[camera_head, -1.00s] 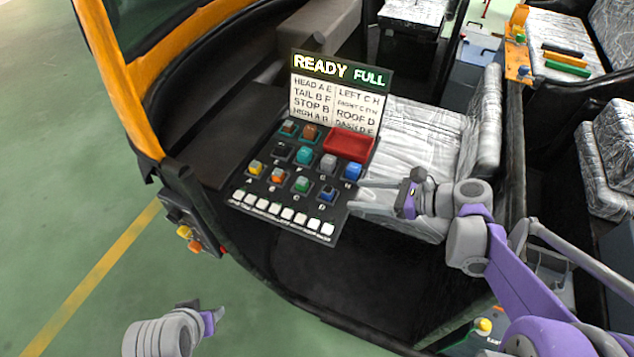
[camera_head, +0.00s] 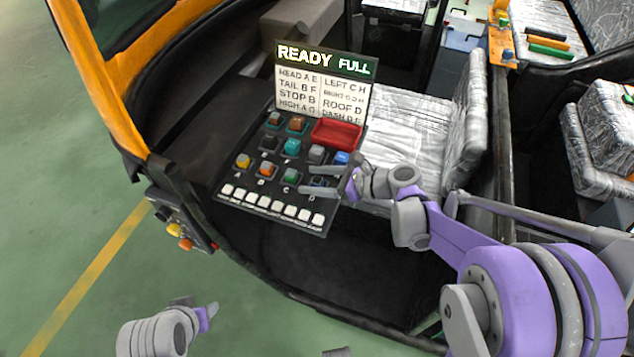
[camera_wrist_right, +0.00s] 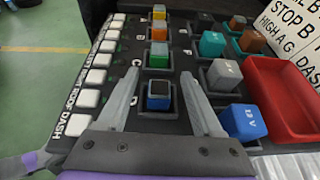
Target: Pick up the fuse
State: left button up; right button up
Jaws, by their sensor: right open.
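The fuse panel (camera_head: 262,212) holds several coloured fuses in black sockets. My right gripper (camera_head: 305,180) is open over its right side. In the right wrist view, the right gripper (camera_wrist_right: 159,73) has its fingers spread on either side of a dark blue fuse (camera_wrist_right: 159,101) in the socket nearest the wrist, touching neither side visibly. A green fuse (camera_wrist_right: 159,54) lies just beyond the fingertips. A light blue fuse (camera_wrist_right: 243,121) marked 13 V and a grey fuse (camera_wrist_right: 224,76) are right of the fingers. My left gripper (camera_head: 205,316) is at the lower left, its jaws unclear.
A red tray (camera_head: 337,132) sits on the panel's upper right, under a sign (camera_head: 324,92) reading READY FULL. White buttons (camera_head: 262,202) line the panel's front edge. A wrapped seat (camera_head: 410,130) stands right of the panel. Green floor is open at left.

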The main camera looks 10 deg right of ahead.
grip_shut()
dwell(0.3)
